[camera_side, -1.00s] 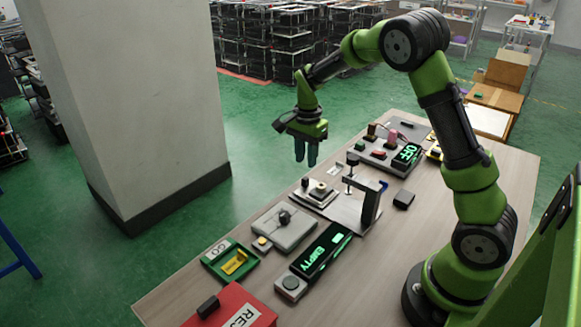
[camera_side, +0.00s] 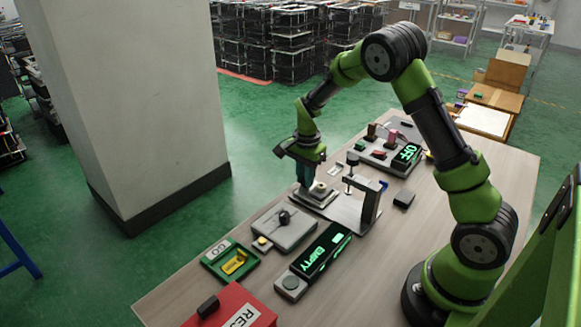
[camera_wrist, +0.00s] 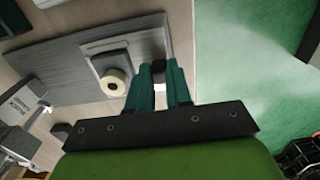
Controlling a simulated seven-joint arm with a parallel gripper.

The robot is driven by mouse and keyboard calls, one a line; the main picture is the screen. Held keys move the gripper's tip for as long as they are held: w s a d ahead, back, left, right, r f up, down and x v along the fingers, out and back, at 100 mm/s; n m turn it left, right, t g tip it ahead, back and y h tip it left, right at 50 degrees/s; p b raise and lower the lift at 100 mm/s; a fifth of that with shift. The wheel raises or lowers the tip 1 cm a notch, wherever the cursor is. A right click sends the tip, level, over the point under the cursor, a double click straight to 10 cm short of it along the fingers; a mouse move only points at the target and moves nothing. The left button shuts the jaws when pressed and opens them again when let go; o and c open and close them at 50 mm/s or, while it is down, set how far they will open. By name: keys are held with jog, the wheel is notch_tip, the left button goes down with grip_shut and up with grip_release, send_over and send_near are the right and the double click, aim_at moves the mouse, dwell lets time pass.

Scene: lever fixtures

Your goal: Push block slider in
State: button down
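The block slider's grey base plate (camera_side: 326,201) lies near the table's far edge in the side view. On it are a pale block and a round cream knob (camera_side: 318,187); the knob also shows in the wrist view (camera_wrist: 114,82). A small dark upright block (camera_wrist: 158,66) shows between my fingertips in the wrist view. My gripper (camera_side: 304,183) points down over the fixture's left end, its teal fingers low beside the knob. In the wrist view my gripper (camera_wrist: 159,70) has fingers a little apart. Whether they press on the dark block is unclear.
A grey clamp-like stand (camera_side: 369,203) rises right of the slider. A grey box with a dark knob (camera_side: 284,226) and the EMPTY display (camera_side: 320,252) stand nearer. Green floor lies beyond the table edge.

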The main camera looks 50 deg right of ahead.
jog(key=shift+s, duration=2.1)
jog(key=shift+r, duration=0.1)
jog(key=c, duration=1.3)
grip_release()
jog(key=shift+r, duration=0.1)
notch_tip(320, 180, up, 17)
jog(key=shift+f, duration=0.2)
